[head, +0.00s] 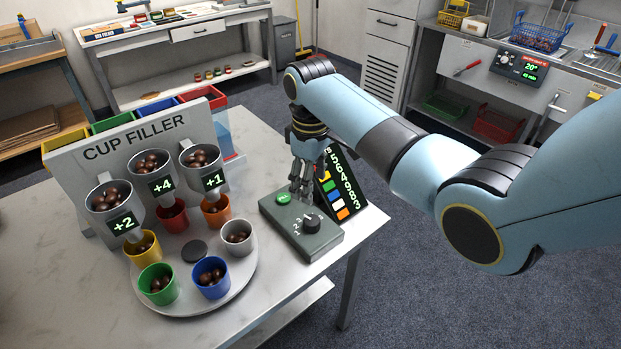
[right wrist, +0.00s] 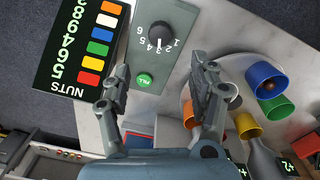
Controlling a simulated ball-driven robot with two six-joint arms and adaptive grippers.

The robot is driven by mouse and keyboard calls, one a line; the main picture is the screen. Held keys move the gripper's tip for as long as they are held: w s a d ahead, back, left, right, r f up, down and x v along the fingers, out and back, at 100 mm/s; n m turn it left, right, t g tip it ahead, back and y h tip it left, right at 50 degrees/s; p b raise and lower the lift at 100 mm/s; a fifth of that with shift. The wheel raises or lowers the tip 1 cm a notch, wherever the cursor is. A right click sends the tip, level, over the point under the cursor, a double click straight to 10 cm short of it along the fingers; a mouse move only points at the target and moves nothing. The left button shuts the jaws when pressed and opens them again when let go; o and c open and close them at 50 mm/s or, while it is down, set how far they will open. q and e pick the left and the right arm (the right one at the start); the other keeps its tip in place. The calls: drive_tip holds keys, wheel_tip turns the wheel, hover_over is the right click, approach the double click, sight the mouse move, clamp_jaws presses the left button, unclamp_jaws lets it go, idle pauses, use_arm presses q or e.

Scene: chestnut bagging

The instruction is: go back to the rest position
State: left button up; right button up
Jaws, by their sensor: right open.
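My right gripper (head: 303,190) is over the control box (head: 324,243) at the right of the cup filler table. In the right wrist view its two fingers (right wrist: 163,88) are apart with nothing between them. Below them are the green button (right wrist: 145,80) and the black numbered dial (right wrist: 161,35) of the box. In the head view the button (head: 283,198) is left of the dial (head: 311,222). The fingertips are close to the box; I cannot tell whether they touch it. My left gripper is not in view.
The cup filler (head: 144,141) has several hoppers of chestnuts. Coloured cups stand on the round turntable (head: 180,308) left of the box. A nuts display (head: 352,203) stands right behind my gripper. Free tabletop (head: 50,285) lies at left. A counter (head: 455,50) stands at the back right.

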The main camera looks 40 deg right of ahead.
drive_tip(key=s+f+m+b, duration=0.4)
drive_tip(key=s+f+b, duration=1.3)
drive_tip(key=s+f, duration=3)
wheel_tip(320, 180, down, 3)
drive_tip(key=shift+d+f+m+t+h, duration=0.15)
drive_tip(key=shift+d+m+t+h, duration=0.15)
drive_tip(key=shift+t, duration=0.1)
